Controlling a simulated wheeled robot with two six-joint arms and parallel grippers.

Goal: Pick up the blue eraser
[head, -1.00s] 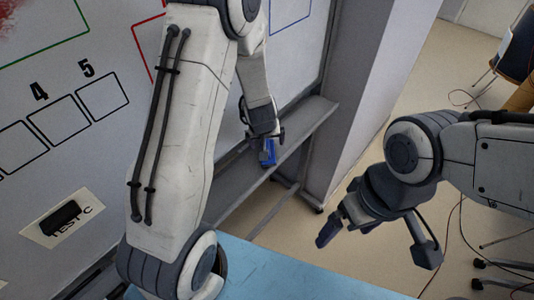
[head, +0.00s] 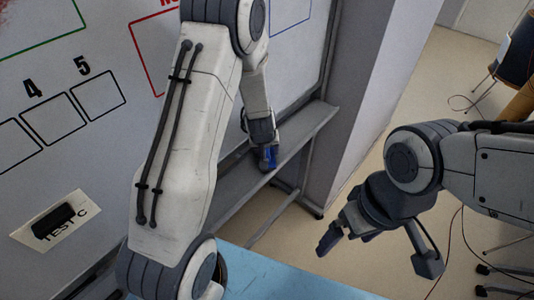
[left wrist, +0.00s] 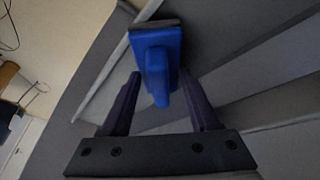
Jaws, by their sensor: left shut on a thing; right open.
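The blue eraser (head: 271,154) is at the grey ledge (head: 314,124) under the whiteboard in the head view. My left gripper (head: 266,157) is shut on it, and the gripper largely hides it there. In the left wrist view the eraser (left wrist: 157,52) shows a blue body with a narrower blue grip and a dark pad at its far side. The grip is between the two dark fingers of my left gripper (left wrist: 160,100). I cannot tell whether the eraser touches the ledge. My right gripper (head: 380,250) is open and empty, at the right above the floor.
The whiteboard (head: 150,15) with numbered boxes fills the left. A black object (head: 53,220) sits on a "TEST C" label there. A blue tabletop (head: 275,275) is at the bottom. A dark chair (head: 515,60) and cables are at the right.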

